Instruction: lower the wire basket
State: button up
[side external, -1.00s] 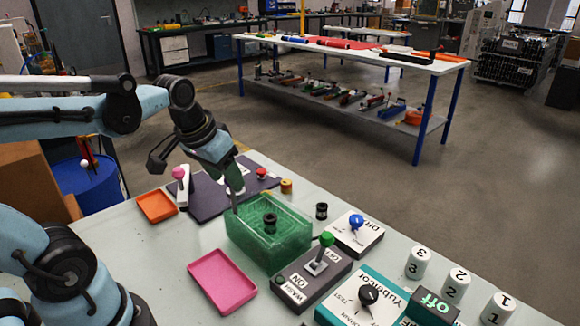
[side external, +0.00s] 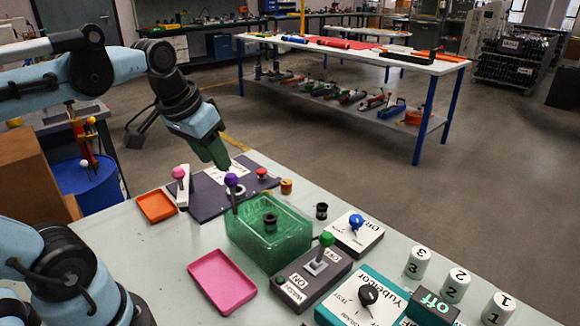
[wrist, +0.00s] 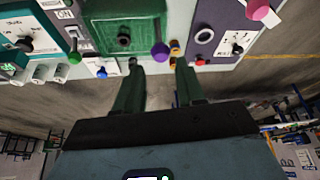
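A green see-through box (side external: 285,248) stands on the table in the side view, with a black ringed piece (side external: 270,222) inside it. I cannot make out a separate wire basket from the box walls. A thin upright stem with a purple knob (side external: 231,180) rises at the box's far left corner. The box (wrist: 98,30) and the purple knob (wrist: 160,52) also show in the wrist view. My gripper (side external: 220,165) is just above the knob, apart from it. In the wrist view my gripper's green fingers (wrist: 159,66) are spread with nothing between them.
A pink tray (side external: 222,283) and an orange tray (side external: 156,207) lie left of the box. A grey switch box with a green-knobbed lever (side external: 326,240) and a white box with a blue knob (side external: 356,222) stand to the right. A dark purple panel (side external: 212,192) lies behind.

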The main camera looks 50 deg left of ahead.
jog(key=shift+d+r+m, duration=0.15)
jog(key=shift+r+m, duration=0.25)
jog(key=shift+m, duration=0.2)
jog(key=shift+c, duration=1.1)
jog(key=r+m, duration=0.2)
jog(key=m, duration=0.2)
jog(key=s+d+r+m, duration=0.1)
jog(key=r+m, duration=0.2)
jog(key=m, duration=0.1)
jog(key=s+d+r+m+y, duration=0.1)
jog(key=r+m, duration=0.2)
jog(key=m, duration=0.1)
jog(key=shift+s, duration=0.2)
grip_shut()
jog(key=m, duration=0.2)
send_over(231, 192)
jog(key=s, duration=0.1)
jog(key=f, duration=1.2)
jog(key=shift+s+d, duration=0.15)
jog(key=shift+d, duration=0.2)
jog(key=shift+f, duration=0.2)
jog(key=shift+f, duration=0.1)
jog(key=shift+f, duration=1.7)
